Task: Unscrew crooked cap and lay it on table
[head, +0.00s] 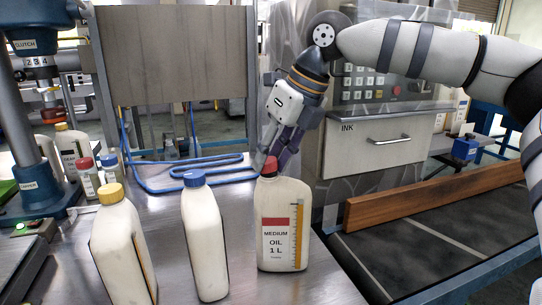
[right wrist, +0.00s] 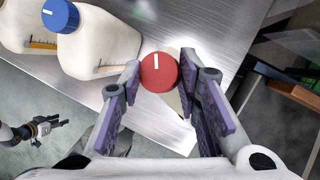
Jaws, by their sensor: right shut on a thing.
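The red cap (head: 269,167) sits at the mouth of the white bottle (head: 282,250) labelled "MEDIUM OIL 1 L", which stands upright on the metal table (head: 235,285). My right gripper (head: 271,160) reaches down from above and is shut on the red cap. In the right wrist view the cap (right wrist: 158,72), with a white mark on top, lies between the purple finger pads of the right gripper (right wrist: 160,78). The fingers partly hide the cap in the head view, and I cannot tell its tilt. My left gripper (right wrist: 45,127) shows small at the right wrist view's lower left.
A blue-capped bottle (head: 205,240) and a yellow-capped bottle (head: 120,250) stand left of the gripped bottle. More bottles (head: 72,148) stand farther back left. A blue hose (head: 185,178) lies behind. Bare table lies in front; a conveyor (head: 425,235) with a wooden rail runs at right.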

